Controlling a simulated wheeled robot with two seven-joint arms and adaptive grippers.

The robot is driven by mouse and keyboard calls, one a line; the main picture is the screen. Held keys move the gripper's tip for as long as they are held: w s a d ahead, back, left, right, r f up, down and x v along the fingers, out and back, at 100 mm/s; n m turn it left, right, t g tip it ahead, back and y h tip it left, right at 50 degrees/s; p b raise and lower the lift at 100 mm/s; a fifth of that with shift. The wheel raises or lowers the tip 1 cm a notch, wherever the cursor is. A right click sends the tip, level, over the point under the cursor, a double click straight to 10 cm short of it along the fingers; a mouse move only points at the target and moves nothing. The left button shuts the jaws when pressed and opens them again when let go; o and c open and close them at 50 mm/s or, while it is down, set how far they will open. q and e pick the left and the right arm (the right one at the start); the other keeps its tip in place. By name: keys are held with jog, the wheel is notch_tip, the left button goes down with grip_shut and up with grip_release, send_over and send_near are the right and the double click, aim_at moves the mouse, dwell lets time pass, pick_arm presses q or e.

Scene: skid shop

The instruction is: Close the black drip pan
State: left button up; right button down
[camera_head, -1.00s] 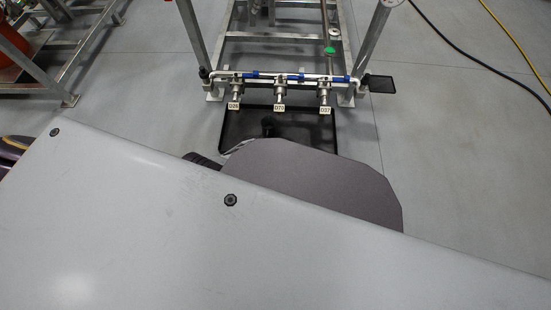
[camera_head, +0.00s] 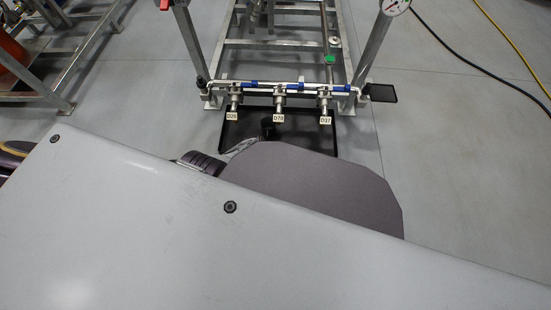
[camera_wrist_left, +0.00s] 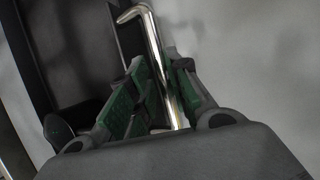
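The black drip pan (camera_head: 226,135) lies low under the front of the metal skid in the head view. It sticks out toward me, with part of it beneath the valves. My grey cover and a rounded grey arm part hide much of its front. In the left wrist view my left gripper (camera_wrist_left: 158,68) has its green-padded fingers close on both sides of a bent shiny metal handle (camera_wrist_left: 157,45). They look shut on it. The dark pan wall (camera_wrist_left: 88,45) shows beside it. The gripper's fingertips are hidden in the head view. My right gripper is not in view.
Several valves with tags (camera_head: 278,117) hang from the white-and-blue pipe (camera_head: 300,87) above the pan. A small black plate (camera_head: 381,93) juts out right of the skid leg. Hoses (camera_head: 470,65) lie at right. Another metal frame (camera_head: 68,80) stands at left.

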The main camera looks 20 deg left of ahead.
pick_arm(q)
jog(key=o, duration=0.3)
jog(key=shift+w+a, duration=0.1)
jog(key=shift+w, duration=0.2)
jog(key=shift+s, duration=0.15)
jog(key=shift+s+a+r, duration=0.1)
jog(key=shift+s+r, duration=0.1)
jog(key=shift+r, duration=0.3)
jog(key=shift+s+a+r, duration=0.2)
jog(key=shift+r, duration=0.3)
jog(key=v, duration=0.9)
jog(key=shift+r, duration=0.35)
dwell(0.4)
jog(key=shift+a, duration=0.1)
dwell(0.6)
